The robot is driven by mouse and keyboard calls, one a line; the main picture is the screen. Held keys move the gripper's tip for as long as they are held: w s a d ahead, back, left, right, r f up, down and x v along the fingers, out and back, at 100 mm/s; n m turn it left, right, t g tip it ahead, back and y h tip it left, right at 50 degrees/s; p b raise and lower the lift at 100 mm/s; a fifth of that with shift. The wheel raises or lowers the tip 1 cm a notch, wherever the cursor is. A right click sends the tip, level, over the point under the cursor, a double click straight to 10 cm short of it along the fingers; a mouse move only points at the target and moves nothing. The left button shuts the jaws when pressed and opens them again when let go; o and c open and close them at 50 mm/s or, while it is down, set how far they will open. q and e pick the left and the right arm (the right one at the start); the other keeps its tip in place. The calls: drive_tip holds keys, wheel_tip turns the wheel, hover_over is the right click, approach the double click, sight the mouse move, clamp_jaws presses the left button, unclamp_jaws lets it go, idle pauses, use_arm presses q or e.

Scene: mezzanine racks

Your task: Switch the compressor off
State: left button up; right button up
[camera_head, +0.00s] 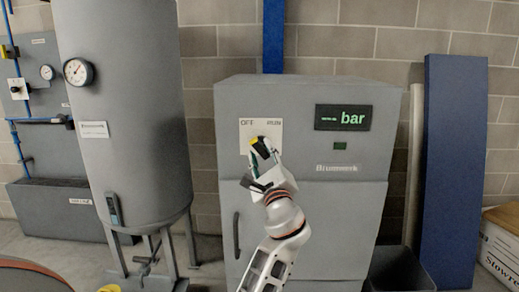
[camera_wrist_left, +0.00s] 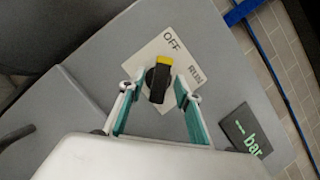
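The compressor (camera_head: 358,205) is a grey cabinet with a pale switch plate (camera_head: 245,131) marked OFF and RUN, also seen in the left wrist view (camera_wrist_left: 182,57). The rotary knob (camera_wrist_left: 157,84) is black with a yellow end, which points toward the OFF mark. In the head view the knob (camera_head: 256,141) is partly hidden by my gripper. My left gripper (camera_head: 264,160) is open in front of the plate. In the left wrist view its teal-padded fingers stand on either side of the knob with a gap on both sides. My right gripper is not in view.
A lit display (camera_head: 356,117) reading "bar" sits right of the plate. A grey tank (camera_head: 130,165) with a gauge stands left. A dark bin (camera_head: 400,270), a blue panel (camera_head: 449,170) and a box (camera_head: 501,240) stand right. A door handle (camera_head: 236,235) is below the plate.

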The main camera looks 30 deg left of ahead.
use_arm(q)
drive_tip(key=v, duration=0.9)
drive_tip(key=shift+s+d, duration=0.15)
drive_tip(key=shift+f, duration=0.1)
